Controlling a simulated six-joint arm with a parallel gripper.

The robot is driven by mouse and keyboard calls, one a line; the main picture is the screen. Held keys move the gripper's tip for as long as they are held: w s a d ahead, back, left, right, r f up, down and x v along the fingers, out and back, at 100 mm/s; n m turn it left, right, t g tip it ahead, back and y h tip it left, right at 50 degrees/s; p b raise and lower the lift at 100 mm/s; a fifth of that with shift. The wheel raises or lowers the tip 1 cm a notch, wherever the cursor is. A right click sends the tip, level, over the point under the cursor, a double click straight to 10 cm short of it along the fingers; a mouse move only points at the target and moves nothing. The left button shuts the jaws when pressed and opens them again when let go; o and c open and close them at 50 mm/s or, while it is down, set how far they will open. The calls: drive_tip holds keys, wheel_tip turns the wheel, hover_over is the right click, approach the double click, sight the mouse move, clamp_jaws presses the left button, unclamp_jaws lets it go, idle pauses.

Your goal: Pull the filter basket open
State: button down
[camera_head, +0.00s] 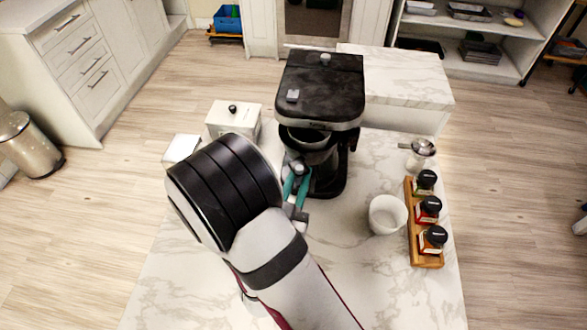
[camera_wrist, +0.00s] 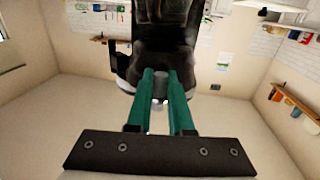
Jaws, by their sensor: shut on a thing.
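The black coffee maker (camera_head: 318,88) stands on the white marble counter. Its filter basket (camera_head: 309,136) sits under the machine's head, above the dark carafe area, and looks in line with the body. My gripper (camera_head: 296,168) reaches the front of the machine with its teal fingers. In the wrist view my gripper (camera_wrist: 161,76) has its fingers close together in front of the black machine (camera_wrist: 165,50), with a small grey piece between them. The gripper is shut on what looks like the filter basket's handle. The fingertips' contact is partly hidden by the fingers and dark parts.
A white canister (camera_head: 233,120) with a black knob stands left of the machine. A white cup (camera_head: 386,214) and a wooden rack (camera_head: 428,258) of spice jars stand to the right, with a metal vessel (camera_head: 421,150) behind. The counter's front is clear.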

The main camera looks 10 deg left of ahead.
drive_tip(key=shift+s+d, duration=0.6)
drive_tip(key=shift+d, duration=0.15)
drive_tip(key=shift+s+d, duration=0.1)
